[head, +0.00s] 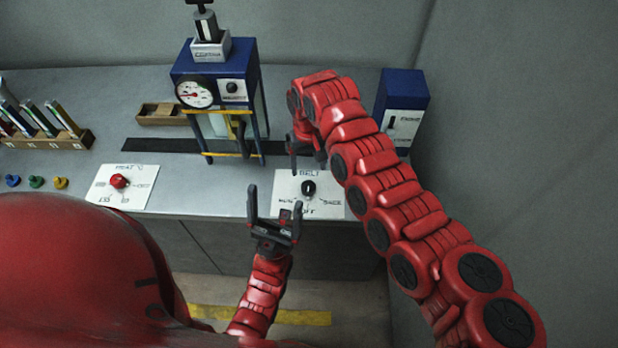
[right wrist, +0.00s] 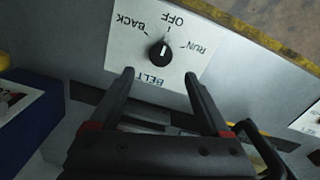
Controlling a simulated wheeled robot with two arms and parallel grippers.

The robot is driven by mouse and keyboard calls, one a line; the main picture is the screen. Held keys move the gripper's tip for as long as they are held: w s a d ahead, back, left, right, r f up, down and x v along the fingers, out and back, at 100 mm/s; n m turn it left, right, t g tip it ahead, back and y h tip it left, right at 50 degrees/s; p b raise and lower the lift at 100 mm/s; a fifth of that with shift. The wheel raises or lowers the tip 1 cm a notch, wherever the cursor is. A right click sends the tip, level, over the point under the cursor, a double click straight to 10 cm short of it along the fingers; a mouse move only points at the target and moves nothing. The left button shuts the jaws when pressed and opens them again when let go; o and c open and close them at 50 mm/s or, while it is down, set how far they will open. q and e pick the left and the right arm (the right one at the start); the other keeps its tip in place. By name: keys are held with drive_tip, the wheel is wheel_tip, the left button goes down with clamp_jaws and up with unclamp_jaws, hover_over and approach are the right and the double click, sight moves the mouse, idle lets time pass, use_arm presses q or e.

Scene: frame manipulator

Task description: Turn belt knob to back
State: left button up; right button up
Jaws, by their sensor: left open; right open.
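The black belt knob (head: 308,187) sits on a white panel labelled BELT, RUN, BACK and OFF. In the right wrist view the knob (right wrist: 159,54) shows a white mark pointing roughly towards OFF. My right gripper (right wrist: 159,75) is open and empty there, with the knob just beyond its fingertips and roughly centred between them. In the head view my right gripper (head: 306,158) is partly hidden by its arm, behind the belt panel. My left gripper (head: 274,205) is open and empty, pointing up at the bench's front edge, left of the knob.
A red heat knob (head: 119,181) sits on its own panel at left. A blue frame with a gauge (head: 195,94) stands at the back. A blue box with a switch (head: 404,105) is at right. A wooden rack (head: 47,137) and coloured pegs (head: 36,182) lie far left.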

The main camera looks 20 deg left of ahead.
sight(309, 185)
wheel_tip(309, 185, down, 9)
drive_tip(key=shift+s+r+p, duration=0.1)
drive_tip(key=shift+r+p, duration=0.1)
drive_tip(key=shift+p, duration=0.2)
clamp_jaws()
